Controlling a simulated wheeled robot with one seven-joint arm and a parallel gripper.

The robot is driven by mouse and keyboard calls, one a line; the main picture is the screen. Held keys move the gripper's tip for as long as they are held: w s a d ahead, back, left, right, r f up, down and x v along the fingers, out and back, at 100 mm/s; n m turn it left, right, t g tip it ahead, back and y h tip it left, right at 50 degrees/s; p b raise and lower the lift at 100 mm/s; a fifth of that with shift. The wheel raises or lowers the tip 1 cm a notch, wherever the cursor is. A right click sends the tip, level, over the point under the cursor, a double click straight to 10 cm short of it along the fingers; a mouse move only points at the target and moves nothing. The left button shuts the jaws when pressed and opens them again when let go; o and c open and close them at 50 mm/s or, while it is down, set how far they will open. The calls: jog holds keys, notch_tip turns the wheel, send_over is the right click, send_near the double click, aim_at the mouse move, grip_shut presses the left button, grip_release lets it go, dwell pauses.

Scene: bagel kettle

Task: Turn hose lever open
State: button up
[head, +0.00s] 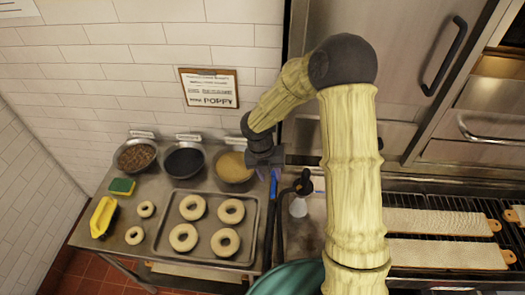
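My arm reaches from the bottom centre over the counter, and its dark gripper (265,163) points down beside the tray's right side. The fingertips are too small and dark to tell whether they are open or shut. A narrow blue piece (274,188) shows just below the gripper, at the gap between the steel table and the unit to its right. It may be the hose lever, but I cannot tell, nor whether the gripper touches it. A bottle-like thing with a black top and pale body (299,198) stands just right of it. No hose is clearly seen.
A teal rounded thing (287,279) is partly hidden by my arm. Bagel boards (440,222) lie right.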

notch_tip(320, 180, up, 12)
jog(key=a+b, duration=0.1)
jog(key=a, duration=0.1)
jog(key=shift+w+a+b, duration=0.2)
jog(key=shift+b, duration=0.1)
jog(key=s+d+f+m+t+y+b, duration=0.1)
jog(key=s+d+m, duration=0.4)
jog(key=m, duration=1.2)
jog(key=s+d+f+m+t+y+b, duration=0.1)
jog(key=s+d+f+m, duration=0.3)
jog(key=s+m, duration=0.5)
jog(key=d+m+t+b, duration=0.1)
jog(key=m, duration=0.7)
jog(key=shift+s+d+b, duration=0.2)
jog(key=shift+b, duration=0.1)
jog(key=shift+d, duration=0.1)
